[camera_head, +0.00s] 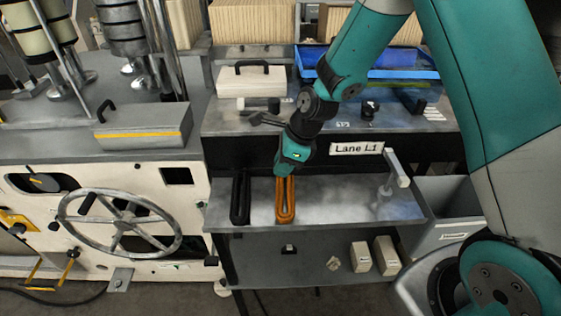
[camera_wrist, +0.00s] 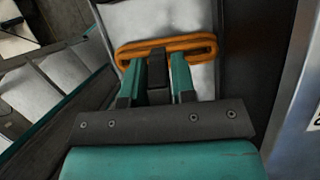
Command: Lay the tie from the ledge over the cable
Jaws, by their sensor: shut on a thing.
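The ledge (camera_head: 350,205) is a grey metal shelf below the "Lane L1" label. An orange looped tie (camera_head: 286,208) lies on it, left of the middle. In the wrist view the orange tie (camera_wrist: 197,43) runs across in front of my fingers. My gripper (camera_head: 286,178) points down at the tie's far end and is shut on it; my gripper also shows in the wrist view (camera_wrist: 158,70). A black looped thing (camera_head: 240,200) lies on the ledge to the left; I cannot tell whether it is the cable.
A post with a flat arm (camera_head: 397,168) stands at the ledge's right end. A grey bin (camera_head: 445,215) is right of it. Small pale blocks (camera_head: 385,256) sit on the lower shelf. A handwheel machine (camera_head: 120,225) stands left. The ledge's middle is clear.

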